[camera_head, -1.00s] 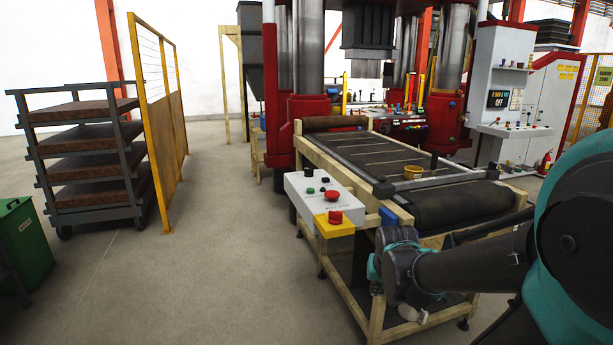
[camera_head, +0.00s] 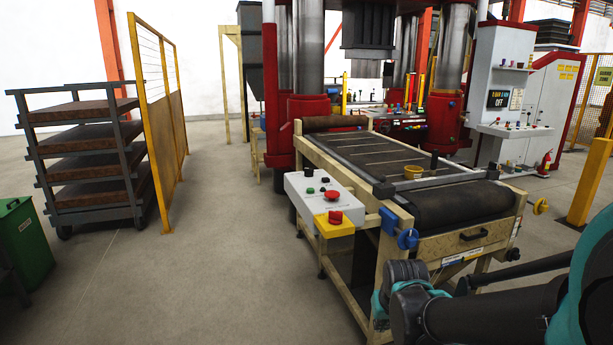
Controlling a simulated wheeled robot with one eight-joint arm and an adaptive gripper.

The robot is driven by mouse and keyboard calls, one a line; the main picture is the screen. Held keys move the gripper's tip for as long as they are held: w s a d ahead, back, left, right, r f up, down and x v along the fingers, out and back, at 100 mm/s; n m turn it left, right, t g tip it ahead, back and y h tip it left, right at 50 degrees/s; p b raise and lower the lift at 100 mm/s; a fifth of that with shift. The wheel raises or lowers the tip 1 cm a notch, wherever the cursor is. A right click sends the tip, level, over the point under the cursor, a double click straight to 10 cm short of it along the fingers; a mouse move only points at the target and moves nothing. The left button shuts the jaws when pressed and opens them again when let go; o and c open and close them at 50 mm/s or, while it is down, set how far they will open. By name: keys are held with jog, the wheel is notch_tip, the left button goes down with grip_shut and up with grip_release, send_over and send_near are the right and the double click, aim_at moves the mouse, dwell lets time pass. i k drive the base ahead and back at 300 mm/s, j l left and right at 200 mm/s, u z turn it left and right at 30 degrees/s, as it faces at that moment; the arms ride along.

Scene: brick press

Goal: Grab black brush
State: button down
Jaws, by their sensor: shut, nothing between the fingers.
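I cannot make out the black brush for certain. A small black upright piece (camera_head: 434,161) stands at the cross bar of the conveyor table, next to a yellow round container (camera_head: 413,172). It is too small to tell whether it is the brush. My arm reaches in from the lower right, in front of the table's near end. My gripper does not show, so its fingers are hidden or out of the picture.
The wooden-framed conveyor table (camera_head: 464,250) has a dark roller (camera_head: 462,204) and a black drawer handle (camera_head: 473,235). A control box (camera_head: 318,197) juts from its left side. A yellow fence (camera_head: 160,130) and a loaded rack (camera_head: 85,160) stand left. Floor between is clear.

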aim_at(435, 152)
jog(key=i+j+z, duration=0.15)
jog(key=j+z, duration=0.15)
jog(key=z, duration=0.15)
jog(key=i+j+z, duration=0.1)
jog(key=j+z, duration=0.35)
jog(key=i+l+u, duration=0.1)
jog(key=l, duration=0.2)
jog(key=i+l+u, duration=0.15)
jog(key=i+l, duration=0.05)
jog(key=l, duration=0.1)
